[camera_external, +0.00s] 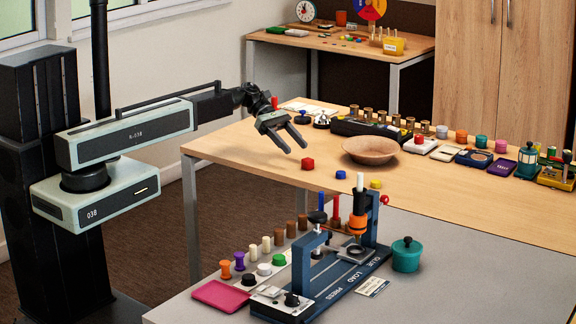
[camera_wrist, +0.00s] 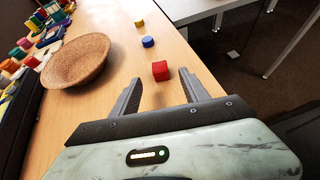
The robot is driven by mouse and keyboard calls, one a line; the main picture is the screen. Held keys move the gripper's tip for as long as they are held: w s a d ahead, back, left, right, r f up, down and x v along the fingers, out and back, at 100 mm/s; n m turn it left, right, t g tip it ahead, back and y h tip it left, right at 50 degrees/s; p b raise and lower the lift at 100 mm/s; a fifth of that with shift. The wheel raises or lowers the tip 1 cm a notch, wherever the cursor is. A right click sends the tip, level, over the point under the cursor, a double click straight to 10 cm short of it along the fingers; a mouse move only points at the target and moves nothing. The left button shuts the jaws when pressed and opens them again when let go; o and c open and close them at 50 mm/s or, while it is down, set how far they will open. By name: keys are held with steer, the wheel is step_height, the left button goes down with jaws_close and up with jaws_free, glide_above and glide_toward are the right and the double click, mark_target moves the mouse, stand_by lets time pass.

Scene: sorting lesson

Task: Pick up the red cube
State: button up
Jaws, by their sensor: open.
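The red cube (camera_external: 307,163) lies on the wooden table, near its front edge and left of the bowl. It also shows in the wrist view (camera_wrist: 160,70), just beyond the fingertips and roughly between their lines. My gripper (camera_external: 304,140) is open and empty, above the table and close to the red cube, with its fingers pointing down and right. In the wrist view my gripper (camera_wrist: 160,74) shows both fingers spread apart, with nothing between them. I cannot tell the exact height of the fingertips above the table.
A brown bowl (camera_external: 371,150) stands right of the cube. A blue piece (camera_external: 341,175) and a yellow piece (camera_external: 376,184) lie nearby. Several items line the table's back. A grey table (camera_external: 470,270) with a blue press (camera_external: 330,275) and a teal pot (camera_external: 406,256) is in front.

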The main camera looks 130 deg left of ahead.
mark_target(308, 159)
steer(key=b+x, duration=0.3)
steer(key=x, duration=0.4)
steer(key=shift+w+f+b, duration=0.25)
steer(key=shift+b, duration=0.15)
steer(key=shift+w, duration=0.15)
steer(key=shift+r, duration=0.1)
jaws_close()
